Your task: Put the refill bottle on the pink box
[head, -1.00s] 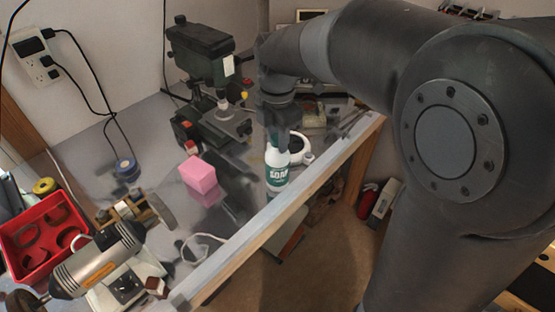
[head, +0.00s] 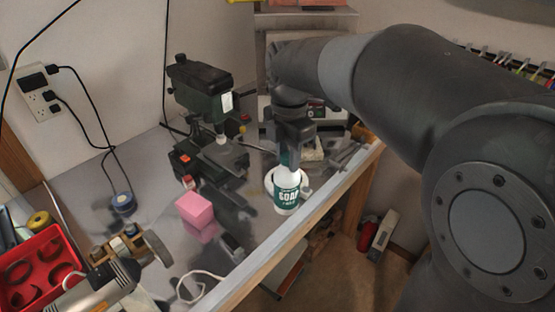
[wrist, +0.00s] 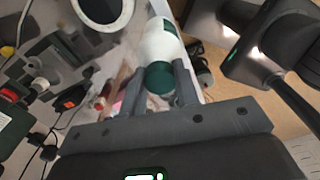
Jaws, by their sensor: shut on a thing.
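The refill bottle (head: 286,198) is white with a green SOAP label. It looks upright near the bench's front edge, and its green cap (wrist: 158,79) shows in the wrist view. My gripper (head: 289,160) is above it, with its fingers shut around the bottle's top. In the wrist view my gripper (wrist: 160,75) has one finger on each side of the cap. I cannot tell whether the bottle's base touches the bench. The pink box (head: 194,207) sits on the bench to the left of the bottle, with its top bare.
A white mug (head: 305,189) is close behind the bottle; its dark inside shows in the wrist view (wrist: 103,7). A green drill press (head: 203,92) stands behind the pink box. A small dark object (head: 231,246) and a white cable (head: 203,275) lie in front.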

